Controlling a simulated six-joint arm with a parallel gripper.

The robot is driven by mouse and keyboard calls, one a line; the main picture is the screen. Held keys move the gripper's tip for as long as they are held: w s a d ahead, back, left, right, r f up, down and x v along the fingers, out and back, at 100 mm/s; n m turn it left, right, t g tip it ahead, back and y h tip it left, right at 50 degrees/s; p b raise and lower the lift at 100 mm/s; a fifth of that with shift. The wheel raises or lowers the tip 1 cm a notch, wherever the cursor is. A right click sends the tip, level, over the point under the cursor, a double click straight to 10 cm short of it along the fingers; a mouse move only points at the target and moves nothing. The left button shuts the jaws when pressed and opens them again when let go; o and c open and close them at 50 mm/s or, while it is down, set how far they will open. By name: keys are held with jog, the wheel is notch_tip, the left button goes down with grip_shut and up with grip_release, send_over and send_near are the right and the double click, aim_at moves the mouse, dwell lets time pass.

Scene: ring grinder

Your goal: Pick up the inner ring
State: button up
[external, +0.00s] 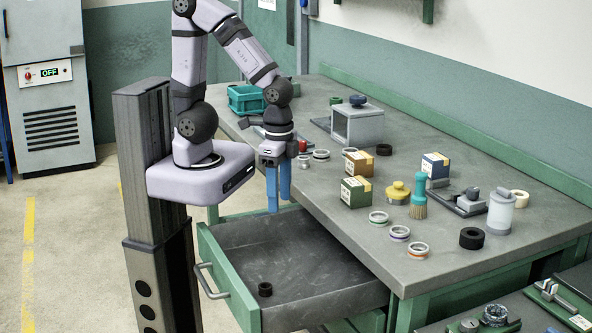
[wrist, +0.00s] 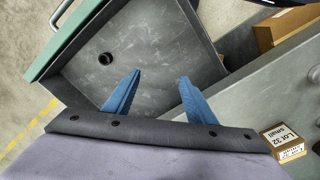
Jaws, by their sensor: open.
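A small dark ring (external: 265,289) lies flat in the open drawer, near its front left; it also shows in the wrist view (wrist: 105,58). Several metal rings with coloured bands, such as a green-banded ring (external: 378,217), a purple-banded ring (external: 399,233) and an orange-banded ring (external: 417,250), lie on the bench. I cannot tell by look which ring is the inner one. My gripper (external: 278,200) points down above the back left of the drawer, well above its floor. In the wrist view its blue fingers (wrist: 161,76) are apart with nothing between them.
The green-fronted drawer (external: 330,292) is pulled out from under the bench (external: 330,205). Labelled boxes, such as a green box (external: 356,192), a yellow pot (external: 397,191), a brush (external: 418,205) and a black roll (external: 471,238) stand on the bench. Most of the drawer is bare.

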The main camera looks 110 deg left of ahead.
jog(key=w+a+r, duration=0.1)
jog(key=a, duration=0.4)
jog(key=w+a+r+b, duration=0.1)
jog(key=a, duration=0.3)
jog(key=w+a+r, duration=0.1)
jog(key=a, duration=0.4)
jog(key=shift+w+a, duration=0.1)
jog(key=shift+a, duration=0.25)
jog(key=a, duration=0.2)
jog(key=s+a+r, duration=0.1)
jog(key=a, duration=0.1)
jog(key=s+a+b, duration=0.1)
jog(key=a, duration=0.2)
jog(key=shift+a+r, duration=0.1)
jog(key=shift+r, duration=0.05)
send_near(304, 157)
jog(key=shift+w+d+f, duration=0.6)
jog(key=shift+w+f, duration=0.05)
jog(key=shift+s+a+r+m, duration=0.1)
jog(key=shift+s+a+m, duration=0.2)
jog(key=shift+s+a, duration=0.05)
jog(key=shift+s+a+f+p, duration=0.15)
jog(key=shift+f+p, duration=0.1)
jog(key=shift+f, duration=1.6)
jog(key=shift+s+d+f+p, duration=0.15)
jog(key=shift+f+p, duration=0.1)
jog(key=shift+f, duration=1.55)
jog(key=shift+a, duration=0.1)
jog(key=c, duration=1.2)
